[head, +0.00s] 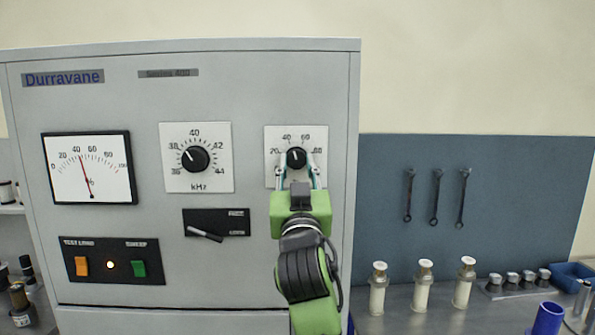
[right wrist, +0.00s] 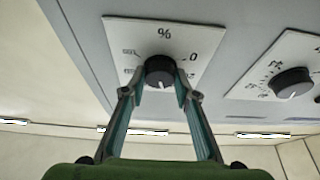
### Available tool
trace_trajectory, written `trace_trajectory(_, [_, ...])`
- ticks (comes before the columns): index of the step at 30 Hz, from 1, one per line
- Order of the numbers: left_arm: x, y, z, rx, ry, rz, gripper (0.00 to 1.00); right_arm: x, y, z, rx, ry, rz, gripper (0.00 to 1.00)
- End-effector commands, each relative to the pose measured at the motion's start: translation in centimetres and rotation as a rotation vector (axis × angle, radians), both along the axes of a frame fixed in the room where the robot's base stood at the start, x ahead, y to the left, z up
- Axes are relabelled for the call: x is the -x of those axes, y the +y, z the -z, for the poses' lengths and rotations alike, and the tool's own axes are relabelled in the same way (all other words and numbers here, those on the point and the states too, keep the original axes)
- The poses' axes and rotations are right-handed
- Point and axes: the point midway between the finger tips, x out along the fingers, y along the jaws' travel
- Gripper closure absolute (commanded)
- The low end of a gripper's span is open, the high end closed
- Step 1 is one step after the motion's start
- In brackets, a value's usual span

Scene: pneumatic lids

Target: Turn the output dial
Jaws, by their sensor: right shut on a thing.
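The output dial (head: 296,158) is a black knob on a white plate marked 20 to 80, at the right of the grey Durravane machine (head: 230,110). Its white pointer line points up and slightly left in the head view. In the right wrist view the dial (right wrist: 160,71) sits under a % sign. My right gripper (head: 297,170) is shut on the dial, one fingertip on each side; its fingers also show in the right wrist view (right wrist: 160,88). The lower part of the dial's plate is hidden behind the gripper. My left gripper is in neither view.
A kHz dial (head: 195,158) is left of the output dial, with a lever switch (head: 206,234) below. A % meter (head: 88,168) reads about 40. Orange (head: 81,266) and green (head: 139,269) switches sit lower left. White cylinders (head: 422,288) stand on the bench at right.

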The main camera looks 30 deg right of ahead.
Motion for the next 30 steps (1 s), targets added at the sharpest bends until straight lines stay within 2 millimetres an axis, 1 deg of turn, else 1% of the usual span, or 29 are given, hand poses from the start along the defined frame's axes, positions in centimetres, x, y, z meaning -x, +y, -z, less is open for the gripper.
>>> trace_trajectory(1, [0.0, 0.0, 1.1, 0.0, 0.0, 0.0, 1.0, 0.0, 0.0, 0.4, -0.034, -0.023, -0.002, 0.93])
trace_trajectory(3, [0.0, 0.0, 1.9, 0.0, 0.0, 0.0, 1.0, 0.0, 0.1, 0.4, -0.076, -0.049, -0.001, 0.93])
trace_trajectory(12, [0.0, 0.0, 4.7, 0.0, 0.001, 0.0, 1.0, -0.1, 0.2, 0.3, -0.255, -0.158, 0.0, 0.93])
trace_trajectory(17, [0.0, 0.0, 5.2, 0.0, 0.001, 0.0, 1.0, -0.1, 0.3, 0.0, -0.304, -0.189, 0.0, 0.93])
trace_trajectory(27, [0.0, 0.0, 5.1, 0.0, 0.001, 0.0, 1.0, -0.1, 0.2, -0.2, -0.311, -0.195, 0.001, 0.93])
trace_trajectory(28, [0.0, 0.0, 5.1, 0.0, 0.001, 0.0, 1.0, 0.0, 0.2, -0.2, -0.31, -0.194, 0.001, 0.7])
trace_trajectory(30, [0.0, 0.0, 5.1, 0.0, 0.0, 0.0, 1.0, -0.1, 0.2, -0.2, -0.31, -0.194, 0.001, 0.55])
